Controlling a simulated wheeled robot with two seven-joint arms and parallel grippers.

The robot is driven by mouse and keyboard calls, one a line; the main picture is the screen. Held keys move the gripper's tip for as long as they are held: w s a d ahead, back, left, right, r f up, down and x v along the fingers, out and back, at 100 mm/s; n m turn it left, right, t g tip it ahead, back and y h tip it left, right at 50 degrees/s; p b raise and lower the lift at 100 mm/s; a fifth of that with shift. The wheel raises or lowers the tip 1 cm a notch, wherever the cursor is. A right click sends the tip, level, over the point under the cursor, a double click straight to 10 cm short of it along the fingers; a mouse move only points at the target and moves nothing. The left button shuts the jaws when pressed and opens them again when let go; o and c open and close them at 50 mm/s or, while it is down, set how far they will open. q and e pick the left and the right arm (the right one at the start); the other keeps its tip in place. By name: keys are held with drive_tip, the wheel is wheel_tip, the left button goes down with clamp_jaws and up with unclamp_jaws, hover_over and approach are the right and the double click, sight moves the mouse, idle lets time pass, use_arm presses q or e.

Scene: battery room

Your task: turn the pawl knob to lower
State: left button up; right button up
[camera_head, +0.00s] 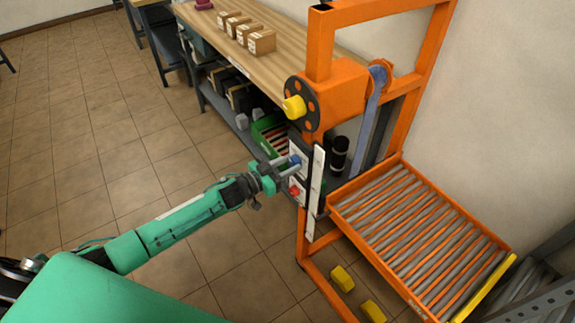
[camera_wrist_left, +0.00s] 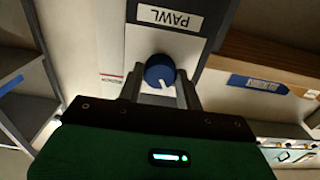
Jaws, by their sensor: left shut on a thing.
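The pawl knob (camera_wrist_left: 160,71) is a round blue knob with a white pointer line, on a pale panel under a label reading PAWL (camera_wrist_left: 169,16). In the left wrist view the pointer line slants down and slightly right. My left gripper (camera_wrist_left: 160,88) has a finger on each side of the knob and is shut on it. In the head view the knob (camera_head: 294,160) shows as a small blue spot at the tips of my left gripper (camera_head: 286,163), on the side of the orange frame. My right gripper is not in view.
A red knob (camera_head: 295,190) sits just below on the same panel. The orange lift frame (camera_head: 340,95) carries a roller tray (camera_head: 422,232) at right. A wooden bench (camera_head: 290,50) with several boxes stands behind. Tiled floor (camera_head: 110,130) is open at left.

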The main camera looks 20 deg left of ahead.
use_arm(q)
drive_tip(key=m, duration=0.5)
drive_tip(key=shift+f+m+b, duration=0.1)
drive_tip(key=shift+m+b, duration=0.2)
drive_tip(key=m, duration=0.2)
drive_tip(key=shift+m+b, duration=0.3)
drive_tip(key=m, duration=0.2)
drive_tip(key=shift+m+b, duration=0.35)
drive_tip(key=shift+m, duration=0.45)
drive_tip(key=m+b, duration=0.1)
drive_tip(key=m, duration=0.1)
drive_tip(key=shift+m, duration=0.8)
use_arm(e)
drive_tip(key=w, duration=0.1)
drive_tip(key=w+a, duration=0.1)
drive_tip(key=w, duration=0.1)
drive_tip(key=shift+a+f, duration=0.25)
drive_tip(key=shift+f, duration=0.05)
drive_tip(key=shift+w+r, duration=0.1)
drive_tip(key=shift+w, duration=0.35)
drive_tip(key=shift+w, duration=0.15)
use_arm(q)
drive_tip(key=o, duration=1)
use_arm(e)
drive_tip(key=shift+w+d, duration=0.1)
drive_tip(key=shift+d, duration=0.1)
